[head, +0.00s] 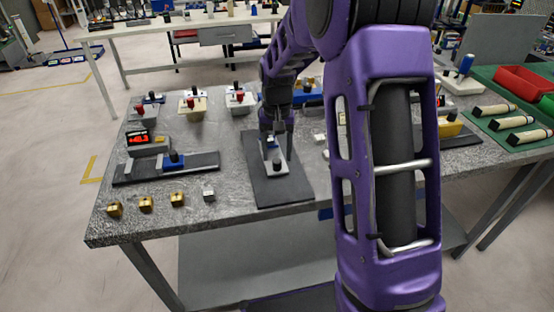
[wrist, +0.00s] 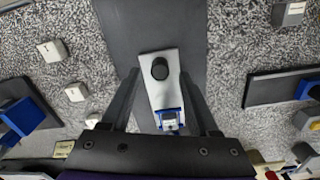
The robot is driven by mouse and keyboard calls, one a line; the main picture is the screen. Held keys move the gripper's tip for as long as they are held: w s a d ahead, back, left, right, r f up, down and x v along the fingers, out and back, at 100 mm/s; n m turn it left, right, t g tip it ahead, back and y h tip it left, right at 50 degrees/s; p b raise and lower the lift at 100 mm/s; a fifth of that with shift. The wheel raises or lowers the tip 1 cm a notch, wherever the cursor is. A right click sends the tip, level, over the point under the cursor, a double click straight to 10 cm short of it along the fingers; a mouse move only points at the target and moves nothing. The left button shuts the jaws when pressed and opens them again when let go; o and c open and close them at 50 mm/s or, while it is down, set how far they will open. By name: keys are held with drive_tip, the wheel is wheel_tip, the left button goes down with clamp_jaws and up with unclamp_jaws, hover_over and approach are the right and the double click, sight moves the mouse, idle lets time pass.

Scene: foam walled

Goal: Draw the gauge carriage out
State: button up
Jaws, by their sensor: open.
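The gauge carriage (head: 277,166) looks like a pale metal block with a black knob and a small blue gauge. It sits on a dark flat plate (head: 262,190) on the speckled bench. My gripper (head: 276,150) is low over it. In the wrist view, the carriage (wrist: 158,95) lies between the two spread fingers of my gripper (wrist: 160,76), with a narrow gap showing on each side. The black knob is near the fingertips and the blue gauge is nearer the palm. My forearm hides part of the bench right of it in the head view.
A red-digit display (head: 138,138) stands behind a dark strip (head: 190,166) with a blue block on it, at left. Several small brass blocks (head: 146,204) line the front edge. A green mat (head: 500,128) with pale cylinders and a red tray (head: 524,82) is at right.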

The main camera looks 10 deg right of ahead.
drive_tip(key=shift+f, duration=1.2)
clamp_jaws()
idle(0.6)
